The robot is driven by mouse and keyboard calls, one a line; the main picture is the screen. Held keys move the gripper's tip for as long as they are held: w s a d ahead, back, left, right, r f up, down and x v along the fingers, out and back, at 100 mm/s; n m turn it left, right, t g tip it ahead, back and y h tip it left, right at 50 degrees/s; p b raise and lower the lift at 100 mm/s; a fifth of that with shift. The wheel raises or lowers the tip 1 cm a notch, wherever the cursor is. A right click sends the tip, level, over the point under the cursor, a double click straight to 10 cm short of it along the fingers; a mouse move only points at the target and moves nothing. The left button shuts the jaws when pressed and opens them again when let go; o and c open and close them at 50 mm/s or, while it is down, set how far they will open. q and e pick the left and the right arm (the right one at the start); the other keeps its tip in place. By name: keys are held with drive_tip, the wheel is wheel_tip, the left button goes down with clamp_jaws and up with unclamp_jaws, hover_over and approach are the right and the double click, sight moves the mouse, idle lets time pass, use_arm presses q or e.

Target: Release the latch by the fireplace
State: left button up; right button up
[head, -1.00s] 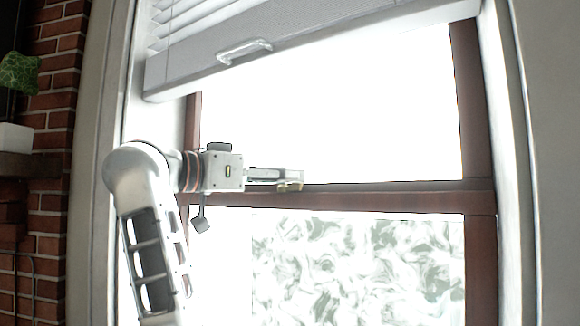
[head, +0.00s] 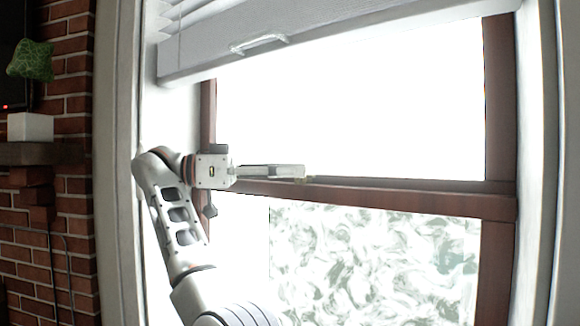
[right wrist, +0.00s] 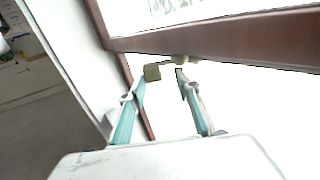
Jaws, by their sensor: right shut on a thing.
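The small brass-coloured latch (head: 309,179) sits on the dark red-brown middle rail of the window (head: 420,199). In the head view it is mostly hidden behind my fingertips. In the right wrist view its lever end (right wrist: 152,72) lies at the fingertips and its base (right wrist: 181,60) is against the rail. My right gripper (head: 301,172) reaches in from the left along the rail and is shut on the latch. In the right wrist view its two teal-sided fingers (right wrist: 162,82) stand around the lever end. My left gripper is not in view.
A white blind (head: 225,52) with a handle hangs above the rail. The white window frame (head: 531,170) stands at the right. A brick wall (head: 66,195) with a mantel (head: 40,154), white pot (head: 30,127) and green plant (head: 30,62) is at the left.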

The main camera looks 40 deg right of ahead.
drive_tip(key=shift+w+g, duration=0.15)
drive_tip(key=shift+g, duration=0.15)
drive_tip(key=shift+f+m+y, duration=0.1)
drive_tip(key=shift+m+y, duration=0.2)
idle(0.3)
drive_tip(key=o, duration=1.1)
drive_tip(key=shift+s+n+t, duration=0.2)
drive_tip(key=shift+n+t, duration=0.2)
